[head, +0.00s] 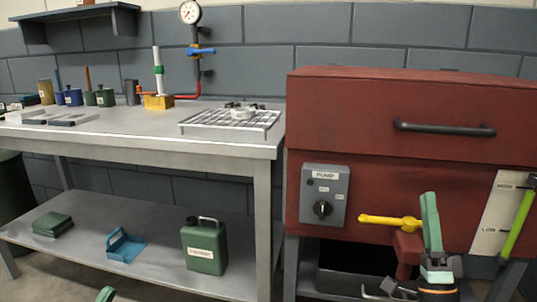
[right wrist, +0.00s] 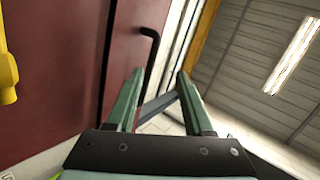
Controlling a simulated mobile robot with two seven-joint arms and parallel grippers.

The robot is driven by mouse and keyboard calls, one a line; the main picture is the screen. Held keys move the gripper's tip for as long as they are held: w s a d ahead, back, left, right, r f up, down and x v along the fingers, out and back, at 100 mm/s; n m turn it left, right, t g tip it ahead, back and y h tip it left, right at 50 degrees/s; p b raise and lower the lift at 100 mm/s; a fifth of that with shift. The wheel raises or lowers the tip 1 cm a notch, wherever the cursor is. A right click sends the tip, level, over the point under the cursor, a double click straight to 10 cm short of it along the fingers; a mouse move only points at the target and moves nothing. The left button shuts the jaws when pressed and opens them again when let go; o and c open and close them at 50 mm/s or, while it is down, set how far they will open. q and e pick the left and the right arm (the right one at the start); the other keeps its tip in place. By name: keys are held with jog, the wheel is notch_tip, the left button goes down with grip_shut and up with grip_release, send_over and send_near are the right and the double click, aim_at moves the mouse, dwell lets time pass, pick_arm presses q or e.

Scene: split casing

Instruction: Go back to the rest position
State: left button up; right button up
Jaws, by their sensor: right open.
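My right gripper (head: 430,200) stands upright in front of the red cabinet (head: 390,105), to the right of its yellow lever handle (head: 385,220). In the right wrist view its two green fingers (right wrist: 160,76) are apart with nothing between them. The cabinet's dark bar handle (right wrist: 150,50) shows beyond the fingers there, and a yellow part (right wrist: 7,72) shows at the left edge. A green tip, which looks like my left gripper (head: 105,294), just shows at the bottom left of the head view. The rest of it is out of frame.
A steel bench (head: 150,146) stands left of the cabinet, with a wire rack (head: 225,122) on top. A green canister (head: 204,246) and blue holder (head: 124,246) sit on its lower shelf. A pump switch box (head: 324,194) and a green lever (head: 518,222) are on the cabinet front.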

jog(key=s+a+n+g+y, duration=0.7)
jog(key=s+a+n+y, duration=1.25)
jog(key=n, duration=0.65)
jog(key=w+m+g+h+p, duration=0.1)
jog(key=w+m+h+p, duration=0.3)
jog(key=w+h+p, duration=0.6)
pick_arm(q)
jog(key=w+a+f+n+g+y+p, duration=0.3)
jog(key=w+n+g+y+p, duration=0.3)
jog(key=y+p, duration=0.5)
jog(key=s+a+f+n+g+y+p, duration=0.1)
jog(key=s+f+n+g+p, duration=0.3)
jog(key=p, duration=1.2)
jog(key=s+a+f+g, duration=0.1)
jog(key=s+f+g, duration=0.1)
jog(key=s, duration=0.2)
jog(key=shift+s+a+y+p, duration=0.15)
jog(key=shift+s+y+p, duration=0.15)
jog(key=shift+y, duration=0.1)
pick_arm(e)
jog(key=s+d+f+m+g+h, duration=0.3)
jog(key=s+f+m+g+h, duration=0.1)
jog(key=s+f+g, duration=0.5)
jog(key=shift+s+d+f+m+g, duration=0.15)
jog(key=shift+s+f+m+g, duration=0.2)
jog(key=shift+s+m+g, duration=0.65)
jog(key=shift+s+h, duration=0.15)
jog(key=shift+h, duration=0.1)
